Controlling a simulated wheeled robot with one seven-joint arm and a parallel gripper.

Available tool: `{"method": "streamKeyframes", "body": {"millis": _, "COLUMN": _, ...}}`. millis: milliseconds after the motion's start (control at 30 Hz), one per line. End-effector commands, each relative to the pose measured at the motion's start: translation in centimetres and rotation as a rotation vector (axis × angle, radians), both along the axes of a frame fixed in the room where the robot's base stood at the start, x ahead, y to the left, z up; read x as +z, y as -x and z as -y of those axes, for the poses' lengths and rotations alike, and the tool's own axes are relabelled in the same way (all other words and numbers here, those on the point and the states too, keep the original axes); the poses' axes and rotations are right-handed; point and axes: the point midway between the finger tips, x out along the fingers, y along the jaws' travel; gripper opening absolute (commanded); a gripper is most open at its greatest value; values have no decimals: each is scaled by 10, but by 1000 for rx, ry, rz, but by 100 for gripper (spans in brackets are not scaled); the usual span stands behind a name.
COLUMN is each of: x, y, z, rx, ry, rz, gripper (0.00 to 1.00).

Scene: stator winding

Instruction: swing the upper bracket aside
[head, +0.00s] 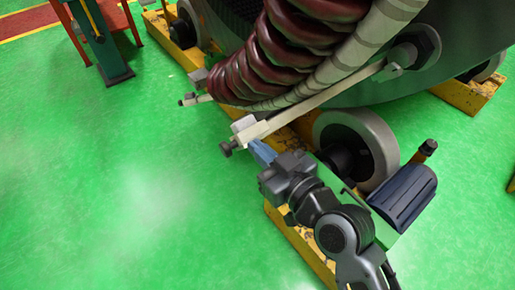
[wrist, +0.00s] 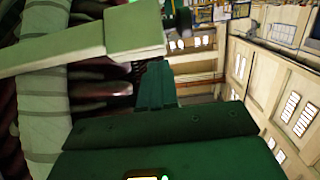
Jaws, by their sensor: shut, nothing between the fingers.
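A long cream bracket (head: 320,97) runs slantwise across the front of the stator's coils in the head view, from a bolted pivot (head: 403,54) at the upper right to an end block with a dark knob (head: 227,148). I take it as the upper bracket. In the wrist view its pale bar (wrist: 55,52) and end block (wrist: 135,30) cross the upper left. My gripper (head: 258,147) is shut and empty, its fingertips close to the end block; whether they touch it I cannot tell. The fingers also show in the wrist view (wrist: 156,82), just below the block.
Dark red coils (head: 290,45) and a pale wrapped ring (head: 345,65) lie behind the bracket. A second, smaller bracket end (head: 196,99) sticks out further left. A grey roller (head: 372,140) and blue motor (head: 403,196) stand right of my arm. Green floor (head: 110,190) is clear at left.

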Motion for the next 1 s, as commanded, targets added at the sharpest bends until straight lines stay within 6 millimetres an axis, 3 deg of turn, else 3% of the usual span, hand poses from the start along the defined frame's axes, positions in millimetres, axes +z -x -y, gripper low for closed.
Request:
{"method": "streamKeyframes", "body": {"millis": 200, "x": -13, "y": -8, "z": -5, "rx": 0, "ry": -1, "rz": 0, "gripper": 0}}
{"method": "streamKeyframes", "body": {"millis": 733, "x": -18, "y": -11, "z": -7, "rx": -5, "ry": 6, "rz": 5, "gripper": 0}}
{"method": "streamKeyframes", "body": {"millis": 1000, "x": -47, "y": -26, "z": -17, "rx": -38, "ry": 45, "rz": 32, "gripper": 0}}
